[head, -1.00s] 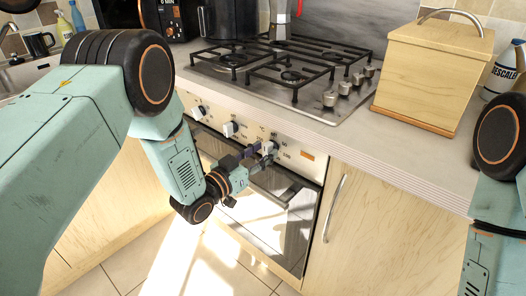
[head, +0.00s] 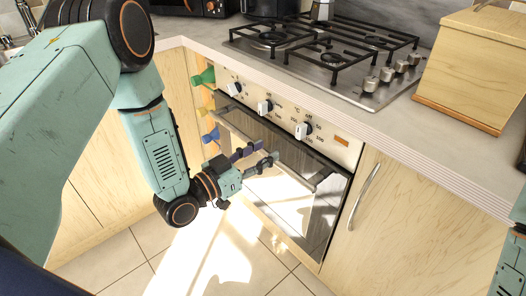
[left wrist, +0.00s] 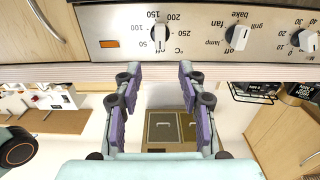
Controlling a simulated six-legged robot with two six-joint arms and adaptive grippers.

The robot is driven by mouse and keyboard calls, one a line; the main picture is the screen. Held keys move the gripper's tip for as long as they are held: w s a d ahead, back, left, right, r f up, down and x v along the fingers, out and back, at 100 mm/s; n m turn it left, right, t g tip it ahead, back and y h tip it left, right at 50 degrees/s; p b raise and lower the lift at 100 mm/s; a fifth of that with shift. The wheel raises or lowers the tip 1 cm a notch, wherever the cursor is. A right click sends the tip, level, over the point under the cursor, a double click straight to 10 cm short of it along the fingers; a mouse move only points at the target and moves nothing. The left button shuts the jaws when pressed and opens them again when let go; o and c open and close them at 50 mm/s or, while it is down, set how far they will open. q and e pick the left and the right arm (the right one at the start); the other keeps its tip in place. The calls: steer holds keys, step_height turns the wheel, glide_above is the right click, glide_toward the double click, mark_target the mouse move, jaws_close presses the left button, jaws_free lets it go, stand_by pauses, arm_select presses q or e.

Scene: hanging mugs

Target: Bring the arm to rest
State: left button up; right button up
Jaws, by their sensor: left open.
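My left arm comes in from the left in the head view and reaches down in front of the oven. My left gripper (head: 254,156) is open and empty, below the oven knobs and in front of the dark oven door (head: 300,205). In the left wrist view its two fingers with purple pads (left wrist: 157,75) stand wide apart with nothing between them. Only a part of my right arm shows at the right edge of the head view; its gripper is out of view.
The control panel (head: 285,115) has several white knobs. The countertop edge (head: 430,175) juts above. A gas hob (head: 350,75) and a wooden box (head: 470,70) stand on top. Green (head: 204,77) and blue (head: 211,136) items show left of the oven. Floor (head: 120,262) is clear.

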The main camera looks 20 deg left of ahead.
arm_select(q)
steer(key=s+a+f+n+g+y, duration=0.2)
steer(key=s+f+g+y, duration=0.15)
steer(key=s+f, duration=0.35)
steer(key=s+a+f+n+g+y, duration=0.25)
steer(key=s+f+g, duration=0.25)
steer(key=f, duration=0.4)
steer(key=s+f+n+g+y, duration=0.1)
steer(key=s+f+g, duration=0.1)
steer(key=s, duration=0.9)
steer(key=s+a+f+g+y, duration=0.1)
steer(key=s+g, duration=0.4)
steer(key=s, duration=0.6)
steer(key=shift+s+a+f+n+y, duration=0.3)
steer(key=shift+f+y, duration=0.2)
steer(key=shift+f, duration=0.4)
